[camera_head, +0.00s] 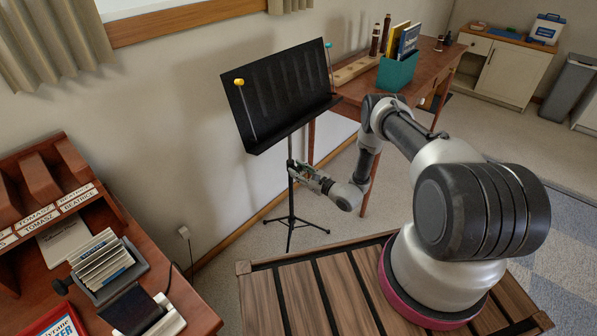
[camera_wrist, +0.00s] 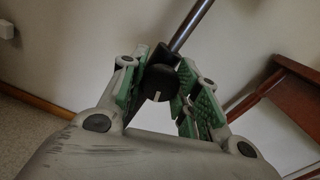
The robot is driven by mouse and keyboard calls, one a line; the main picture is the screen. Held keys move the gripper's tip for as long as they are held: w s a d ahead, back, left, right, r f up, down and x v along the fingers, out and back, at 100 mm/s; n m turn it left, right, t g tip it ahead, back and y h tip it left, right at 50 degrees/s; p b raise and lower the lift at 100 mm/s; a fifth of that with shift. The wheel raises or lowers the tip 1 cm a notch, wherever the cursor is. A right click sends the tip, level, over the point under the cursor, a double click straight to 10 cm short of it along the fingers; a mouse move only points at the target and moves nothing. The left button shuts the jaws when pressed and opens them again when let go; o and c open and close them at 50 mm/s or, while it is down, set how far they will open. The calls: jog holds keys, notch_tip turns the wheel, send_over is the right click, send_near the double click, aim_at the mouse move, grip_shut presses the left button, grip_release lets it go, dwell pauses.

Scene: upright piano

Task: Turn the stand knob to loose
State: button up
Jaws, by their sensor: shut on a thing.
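The black music stand (camera_head: 280,95) stands upright on its tripod by the wall, with a broad desk on a thin pole. Its round black knob (camera_wrist: 160,82) with a white mark shows in the wrist view, beside the pole (camera_wrist: 190,27). My gripper (camera_wrist: 163,88) has its green-padded fingers on both sides of the knob and is shut on it. In the head view my gripper (camera_head: 302,171) reaches the pole just below the desk. The knob is too small and covered to make out there.
A wooden table (camera_head: 432,72) with a teal book box (camera_head: 397,73) stands behind my arm at the right. A wooden desk (camera_head: 190,308) with trays is at the lower left. The wall is close behind the stand. Carpet is clear around the tripod.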

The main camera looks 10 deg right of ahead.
jog(key=o, duration=1)
jog(key=shift+o, duration=0.2)
jog(key=shift+s+d, duration=0.1)
jog(key=v, duration=1.1)
jog(key=shift+s+d, duration=0.2)
jog(key=shift+s, duration=0.15)
jog(key=w+a+m, duration=0.1)
jog(key=w, duration=0.1)
jog(key=w+a+m, duration=0.2)
jog(key=shift+r, duration=0.15)
jog(key=shift+x, duration=3.5)
